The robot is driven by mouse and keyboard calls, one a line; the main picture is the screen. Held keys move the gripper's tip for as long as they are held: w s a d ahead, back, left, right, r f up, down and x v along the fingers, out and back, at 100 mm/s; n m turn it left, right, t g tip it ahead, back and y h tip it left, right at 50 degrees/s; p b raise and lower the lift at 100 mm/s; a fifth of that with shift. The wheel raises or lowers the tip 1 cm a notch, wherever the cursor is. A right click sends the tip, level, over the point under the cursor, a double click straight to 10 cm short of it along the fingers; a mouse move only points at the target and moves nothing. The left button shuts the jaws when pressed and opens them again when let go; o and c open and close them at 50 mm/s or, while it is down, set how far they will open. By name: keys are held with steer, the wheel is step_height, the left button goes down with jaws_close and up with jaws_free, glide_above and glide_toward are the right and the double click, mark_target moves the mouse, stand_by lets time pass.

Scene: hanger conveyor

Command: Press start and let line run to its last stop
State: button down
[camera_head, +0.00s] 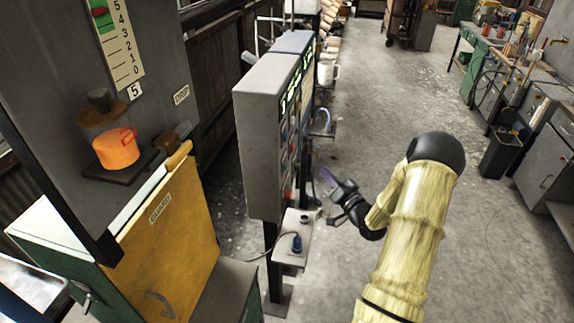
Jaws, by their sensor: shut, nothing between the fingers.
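A grey control cabinet (258,146) stands on a post left of centre, seen almost edge-on. Its front faces right and carries green lit digits and small coloured controls, too slanted to tell which is start. My gripper (330,185) is shut and empty. It is just right of the cabinet's front, with a visible gap in the picture; the exact distance is unclear. My arm reaches in from the bottom right. No hangers or moving line can be made out clearly.
A yellow guard panel (170,245) and a grey post with a scale and an orange-filled cup (117,148) stand at left. Benches (545,95) line the right. The concrete floor between is open.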

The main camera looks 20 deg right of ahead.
steer(key=w+a, duration=0.5)
steer(key=a, duration=0.2)
steer(key=shift+a, duration=0.2)
steer(key=shift+a, duration=0.1)
stand_by(2.1)
steer(key=shift+w+a, duration=0.2)
